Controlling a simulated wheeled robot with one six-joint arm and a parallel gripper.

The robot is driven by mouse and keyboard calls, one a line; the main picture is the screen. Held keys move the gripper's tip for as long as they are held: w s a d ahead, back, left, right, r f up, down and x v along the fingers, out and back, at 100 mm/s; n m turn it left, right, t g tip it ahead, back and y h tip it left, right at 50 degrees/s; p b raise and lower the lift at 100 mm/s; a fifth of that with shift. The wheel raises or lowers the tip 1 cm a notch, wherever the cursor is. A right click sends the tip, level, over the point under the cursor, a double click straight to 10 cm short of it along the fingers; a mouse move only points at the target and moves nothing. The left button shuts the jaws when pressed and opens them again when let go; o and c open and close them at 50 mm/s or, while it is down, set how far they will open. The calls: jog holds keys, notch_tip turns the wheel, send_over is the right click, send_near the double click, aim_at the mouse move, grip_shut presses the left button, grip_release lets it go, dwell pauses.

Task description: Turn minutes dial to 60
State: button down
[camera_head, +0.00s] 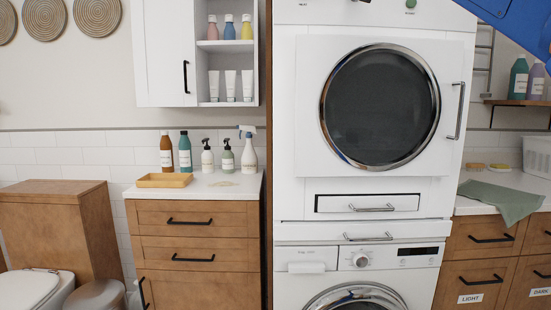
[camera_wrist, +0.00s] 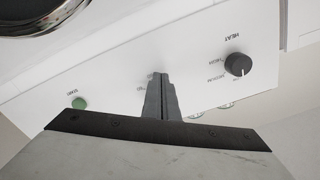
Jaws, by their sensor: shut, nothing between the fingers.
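The dryer's white control panel (camera_wrist: 105,75) fills much of the wrist view, seen upside down. My gripper (camera_wrist: 160,78) is shut and empty, its fingertips against or just in front of the middle of the panel. No minutes dial can be made out; the fingers cover the stretch where small partial marks show beside them. A dark knob labelled HEAT (camera_wrist: 238,64) is to the right of the fingers, and a green START button (camera_wrist: 79,103) is to the left. In the head view the dryer (camera_head: 455,75) shows its panel only at the top edge, with the green button (camera_head: 410,4); my gripper is out of frame there.
The dryer's round door (camera_head: 380,107) is closed, with a handle (camera_head: 459,110) at its right. A washer (camera_head: 310,285) stands below. A cabinet (camera_head: 200,222) with bottles is at left. A green cloth (camera_head: 500,200) lies on the right counter.

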jog(key=shift+a+f, duration=0.2)
jog(key=shift+f, duration=0.1)
jog(key=s, duration=0.6)
dwell(0.3)
jog(key=s+d+f+n+g, duration=0.1)
jog(key=s+d+f+g, duration=0.15)
jog(key=f, duration=1.05)
jog(key=s+d+f+n+g, duration=0.1)
jog(key=s+d+f+g, duration=0.15)
jog(key=f, duration=0.95)
jog(key=s+d+f+n+g, duration=0.2)
jog(key=s+f, duration=0.2)
jog(key=f, duration=0.9)
jog(key=s+f+g, duration=0.2)
jog(key=s+f, duration=0.5)
jog(key=f, duration=0.5)
jog(key=s+d+f+n+g, duration=0.1)
jog(key=s+f+g, duration=0.1)
jog(key=s+f, duration=0.5)
jog(key=s+d+f+n+g, duration=0.1)
jog(key=s+f, duration=0.6)
jog(key=f, duration=1.1)
jog(key=shift+s+g, duration=0.15)
jog(key=shift+g, duration=0.45)
